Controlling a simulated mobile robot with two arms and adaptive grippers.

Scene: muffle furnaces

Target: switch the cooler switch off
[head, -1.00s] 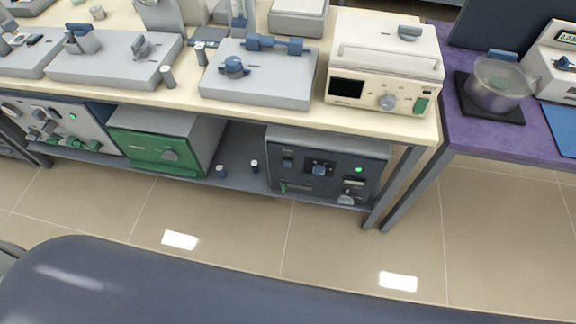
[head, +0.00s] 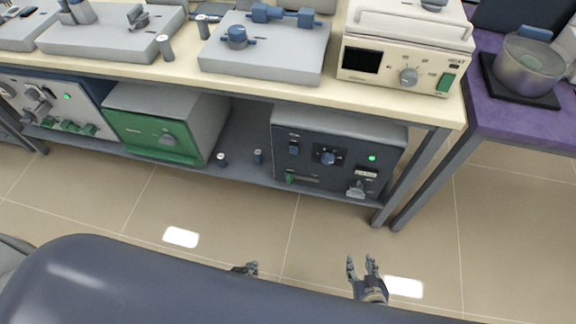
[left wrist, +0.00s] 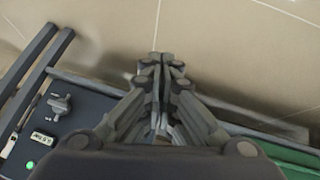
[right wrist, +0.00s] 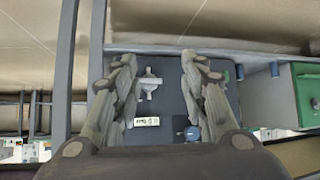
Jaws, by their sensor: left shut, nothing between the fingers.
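A dark control unit (head: 335,148) stands at the right end of the lower shelf.
A green-fronted box (head: 165,120) stands left of the unit, with two small cylinders (head: 258,156) between them. The table leg (head: 413,172) is close on the unit's right. A cream instrument (head: 405,45) sits on the tabletop above. The floor in front is clear.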

